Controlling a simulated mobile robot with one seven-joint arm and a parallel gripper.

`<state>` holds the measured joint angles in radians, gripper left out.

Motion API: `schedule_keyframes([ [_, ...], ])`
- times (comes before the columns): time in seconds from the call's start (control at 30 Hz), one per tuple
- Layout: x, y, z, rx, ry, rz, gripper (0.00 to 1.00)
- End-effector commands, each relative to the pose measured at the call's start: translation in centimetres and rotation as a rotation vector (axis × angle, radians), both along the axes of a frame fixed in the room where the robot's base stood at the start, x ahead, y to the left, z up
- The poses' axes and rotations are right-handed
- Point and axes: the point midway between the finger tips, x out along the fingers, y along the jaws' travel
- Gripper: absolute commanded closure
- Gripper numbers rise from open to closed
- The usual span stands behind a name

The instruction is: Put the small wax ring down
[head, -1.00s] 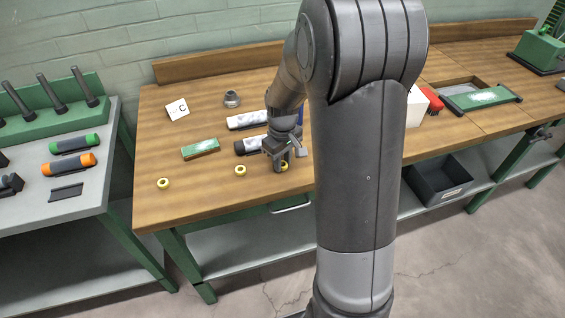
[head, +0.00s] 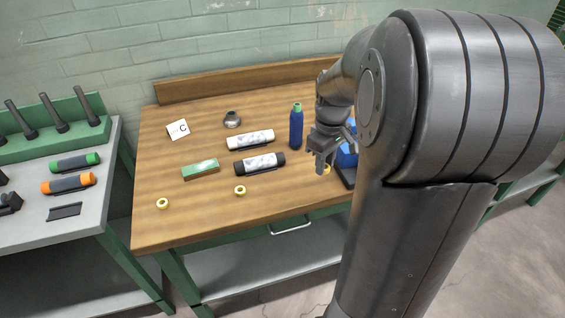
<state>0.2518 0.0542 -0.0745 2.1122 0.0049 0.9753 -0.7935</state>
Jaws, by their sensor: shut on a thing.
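My gripper (head: 323,171) is over the right part of the wooden bench and is shut on a small yellow wax ring (head: 327,170). The ring is mostly hidden by the fingers, and I cannot tell how high it is above the bench top. Two similar yellow rings lie flat on the bench: one near the left front corner (head: 163,203) and one nearer the middle (head: 240,190).
On the wooden bench (head: 215,225) are a green-and-white block (head: 200,169), a white roll (head: 250,140), a dark-ended roll (head: 260,163), a blue bottle (head: 296,128), a grey pot (head: 232,119) and a C card (head: 178,130). A blue object (head: 346,157) stands close right of my gripper. The front strip is clear.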

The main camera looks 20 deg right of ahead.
Motion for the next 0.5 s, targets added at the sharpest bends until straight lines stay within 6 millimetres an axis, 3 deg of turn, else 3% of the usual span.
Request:
schedule_keyframes([
  [0.13,-0.1,-0.2,0.3,0.0,0.0,0.004,0.95],
  [0.23,1.2,0.6,0.5,-0.001,0.002,0.039,0.95],
  [0.37,5.0,3.3,1.1,-0.004,0.001,0.144,0.95],
  [0.5,10.1,8.1,1.8,-0.006,0.001,0.295,0.95],
])
